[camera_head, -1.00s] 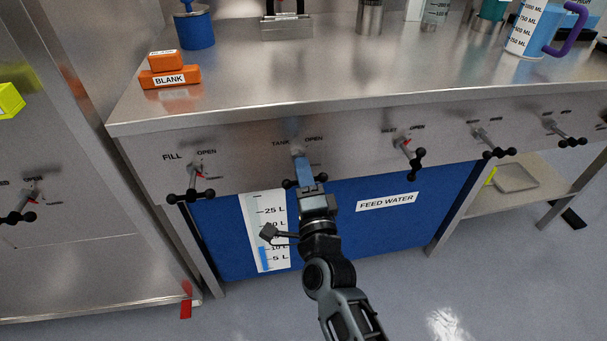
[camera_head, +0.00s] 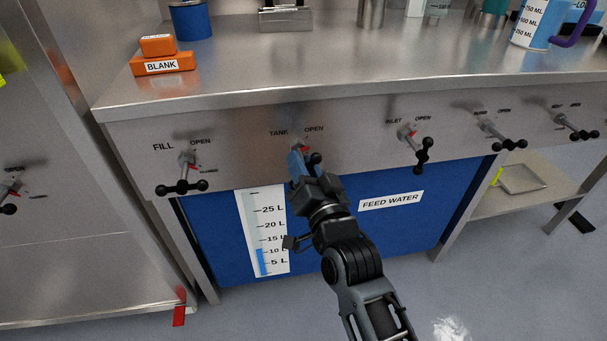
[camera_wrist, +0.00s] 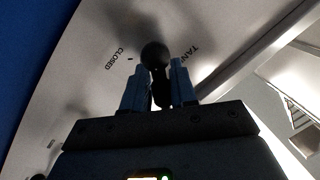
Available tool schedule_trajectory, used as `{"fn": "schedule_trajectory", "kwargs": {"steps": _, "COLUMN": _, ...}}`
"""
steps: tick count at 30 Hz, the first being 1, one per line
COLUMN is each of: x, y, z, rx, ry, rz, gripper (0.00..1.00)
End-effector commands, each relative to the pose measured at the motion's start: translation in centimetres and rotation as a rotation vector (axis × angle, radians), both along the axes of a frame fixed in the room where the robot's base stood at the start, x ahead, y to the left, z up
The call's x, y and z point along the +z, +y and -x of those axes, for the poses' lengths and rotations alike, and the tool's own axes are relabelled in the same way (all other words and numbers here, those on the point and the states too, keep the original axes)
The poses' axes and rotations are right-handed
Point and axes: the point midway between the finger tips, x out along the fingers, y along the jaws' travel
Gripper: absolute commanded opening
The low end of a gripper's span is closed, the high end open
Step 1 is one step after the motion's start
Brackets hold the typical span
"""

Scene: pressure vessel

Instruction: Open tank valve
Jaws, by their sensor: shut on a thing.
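The tank valve (camera_head: 302,147) is on the steel front panel, between the labels TANK and OPEN, with a red pointer and a black ball-ended handle (camera_head: 315,158). My gripper (camera_head: 299,166) is at this valve, with its blue fingers shut on the handle. In the wrist view, a black handle ball (camera_wrist: 155,55) sits between the two blue fingertips (camera_wrist: 158,86). The labels CLOSED and TANK show on the panel beyond. In the head view the fingers hide part of the handle and the CLOSED label.
The fill valve (camera_head: 186,163) is to the left and the inlet valve (camera_head: 408,135) to the right, with more valves further right. The blue feed water tank (camera_head: 390,235) is below, with a level scale (camera_head: 268,215). Orange blocks (camera_head: 163,66) sit on the counter (camera_head: 250,70).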

Motion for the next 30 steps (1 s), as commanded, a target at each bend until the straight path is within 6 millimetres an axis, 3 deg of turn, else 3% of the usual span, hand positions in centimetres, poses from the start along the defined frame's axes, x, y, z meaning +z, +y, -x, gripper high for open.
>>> {"fn": "schedule_trajectory", "kwargs": {"steps": 15, "x": 0.71, "y": 0.69, "z": 0.13, "rx": 0.009, "ry": -0.136, "rz": 0.418, "gripper": 0.0}}
{"fn": "schedule_trajectory", "kwargs": {"steps": 30, "x": 0.57, "y": 0.89, "z": 0.24, "rx": 0.011, "ry": -0.183, "rz": 0.583, "gripper": 0.0}}
